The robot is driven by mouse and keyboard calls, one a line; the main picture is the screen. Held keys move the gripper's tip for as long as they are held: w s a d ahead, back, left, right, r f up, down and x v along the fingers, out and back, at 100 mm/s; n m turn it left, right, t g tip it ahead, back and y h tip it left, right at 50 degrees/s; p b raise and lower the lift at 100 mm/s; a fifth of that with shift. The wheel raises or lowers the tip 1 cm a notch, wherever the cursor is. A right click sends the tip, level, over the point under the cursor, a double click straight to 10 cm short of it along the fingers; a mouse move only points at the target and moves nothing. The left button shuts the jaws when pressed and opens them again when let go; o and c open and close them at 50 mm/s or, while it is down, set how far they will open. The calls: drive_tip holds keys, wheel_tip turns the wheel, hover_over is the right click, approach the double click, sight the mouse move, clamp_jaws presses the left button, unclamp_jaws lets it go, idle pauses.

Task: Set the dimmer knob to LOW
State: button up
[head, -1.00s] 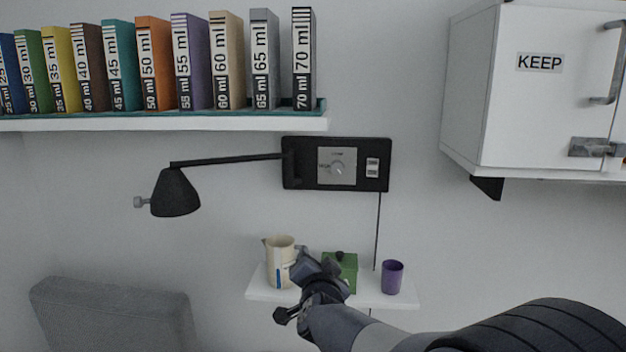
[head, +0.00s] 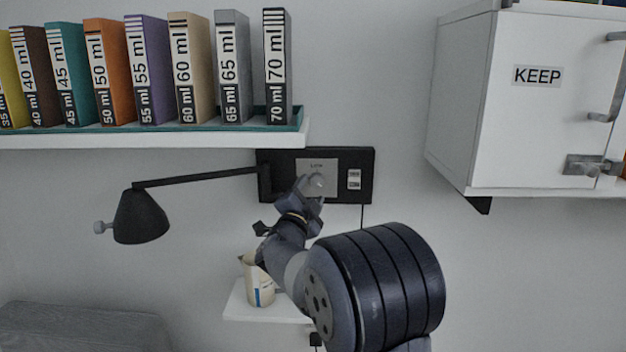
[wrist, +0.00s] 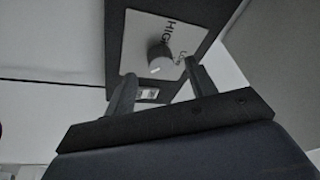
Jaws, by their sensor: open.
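I cannot tell the exact setting. My gripper (head: 309,187) is raised in front of the panel, overlapping the plate's lower part. In the wrist view my gripper (wrist: 159,72) is open, its fingers on either side of the knob's line, with no clear contact.
A black lamp (head: 142,215) hangs from its arm left of the panel. Above are a shelf (head: 150,137) of labelled binders and, right, a white cabinet (head: 463,110) marked KEEP. A jug (head: 258,285) stands on a small shelf (head: 240,305) below, partly hidden by my arm.

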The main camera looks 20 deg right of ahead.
sight(315, 184)
drive_tip(key=shift+p+x, duration=0.45)
drive_tip(key=shift+x, duration=1.25)
drive_tip(key=shift+s, duration=0.1)
drive_tip(key=c, duration=1)
drive_tip(key=shift+o, duration=0.2)
drive_tip(key=shift+f+b, duration=0.15)
drive_tip(key=shift+b, duration=0.15)
